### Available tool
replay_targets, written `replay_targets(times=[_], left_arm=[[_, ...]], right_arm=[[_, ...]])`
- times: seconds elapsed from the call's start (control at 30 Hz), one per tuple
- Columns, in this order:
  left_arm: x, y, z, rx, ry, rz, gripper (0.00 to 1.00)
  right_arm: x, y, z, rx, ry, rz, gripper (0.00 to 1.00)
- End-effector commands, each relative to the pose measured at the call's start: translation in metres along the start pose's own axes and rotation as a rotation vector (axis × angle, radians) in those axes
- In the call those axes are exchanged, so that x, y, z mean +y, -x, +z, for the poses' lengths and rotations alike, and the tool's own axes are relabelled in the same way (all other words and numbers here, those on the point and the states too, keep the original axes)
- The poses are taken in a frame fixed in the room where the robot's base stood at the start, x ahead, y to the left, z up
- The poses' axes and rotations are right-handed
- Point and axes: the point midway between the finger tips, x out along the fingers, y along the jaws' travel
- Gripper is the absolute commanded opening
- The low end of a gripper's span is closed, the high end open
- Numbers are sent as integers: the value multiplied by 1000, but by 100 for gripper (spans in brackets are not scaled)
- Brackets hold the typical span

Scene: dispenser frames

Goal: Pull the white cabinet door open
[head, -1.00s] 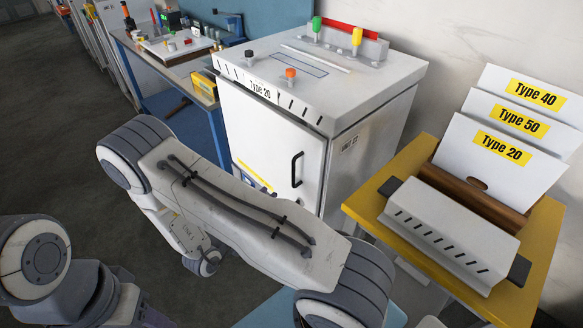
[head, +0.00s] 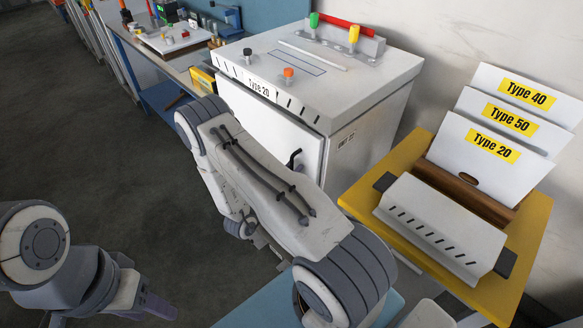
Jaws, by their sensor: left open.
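The white cabinet (head: 365,120), labelled Type 20 on its top front edge, stands at the upper middle. Its white front door (head: 300,140) is largely covered by my right arm. The black door handle (head: 294,158) shows only at its upper part, just above that arm. I cannot tell whether the door is ajar. My right arm's forearm runs down in front of the door, and its gripper is hidden behind the arm. My left gripper (head: 155,304) is open and empty at the lower left, low over the floor and well away from the cabinet.
A yellow table (head: 535,235) at the right holds a white slotted box (head: 440,228) and cards labelled Type 20, 50 and 40. A blue workbench (head: 155,60) with tools stands left of the cabinet. Floor at the left is clear.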

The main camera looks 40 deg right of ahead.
Motion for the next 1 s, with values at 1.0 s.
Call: replay_targets(times=[1.0], left_arm=[[0, 0, 0, 0, 0, 0, 50]], right_arm=[[0, 0, 0, 0, -1, 0, 0]])
